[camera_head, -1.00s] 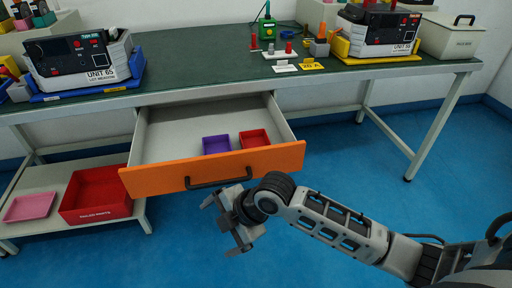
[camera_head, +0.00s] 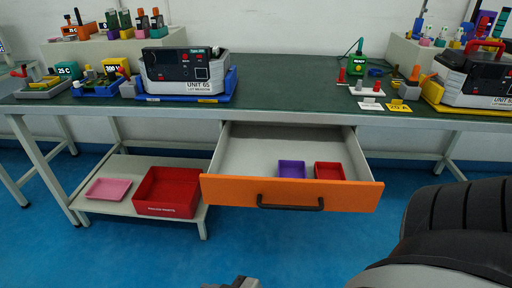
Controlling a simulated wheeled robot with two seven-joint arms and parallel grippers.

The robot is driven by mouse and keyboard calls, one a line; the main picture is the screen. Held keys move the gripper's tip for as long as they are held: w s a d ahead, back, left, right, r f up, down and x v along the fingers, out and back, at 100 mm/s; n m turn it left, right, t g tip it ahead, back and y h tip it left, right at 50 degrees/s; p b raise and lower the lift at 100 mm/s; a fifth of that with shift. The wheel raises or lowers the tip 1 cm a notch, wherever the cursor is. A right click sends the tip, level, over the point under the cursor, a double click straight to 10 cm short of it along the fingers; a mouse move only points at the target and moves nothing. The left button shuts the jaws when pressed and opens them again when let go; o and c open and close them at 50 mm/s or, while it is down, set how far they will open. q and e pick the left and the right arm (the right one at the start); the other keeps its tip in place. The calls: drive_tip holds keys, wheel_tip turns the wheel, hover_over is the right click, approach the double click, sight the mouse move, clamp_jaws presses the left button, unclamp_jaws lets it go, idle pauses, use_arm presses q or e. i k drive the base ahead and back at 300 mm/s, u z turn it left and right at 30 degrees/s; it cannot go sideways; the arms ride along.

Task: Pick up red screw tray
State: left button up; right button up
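The small red tray (camera_head: 329,171) lies in the right part of the open drawer (camera_head: 250,150), beside a purple tray (camera_head: 291,169). Both look empty. The drawer has an orange front (camera_head: 230,189) with a dark handle. A grey piece at the bottom edge looks like the tip of my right gripper (camera_head: 238,283); its fingers are mostly cut off, so its opening cannot be told. It is below and in front of the drawer, apart from the trays. My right arm fills the lower right corner. My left gripper is not in view.
A larger red bin (camera_head: 168,190) and a pink tray (camera_head: 108,189) stand on the low shelf (camera_head: 128,169) at left. The green bench top (camera_head: 290,72) above the drawer carries several units and fixtures. Blue floor (camera_head: 130,252) is clear in front.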

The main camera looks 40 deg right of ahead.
sight(322, 171)
drive_tip(key=u, duration=0.55)
drive_tip(key=k, duration=1)
drive_tip(key=z, duration=1.25)
drive_tip(key=i, duration=0.95)
drive_tip(key=u, duration=0.1)
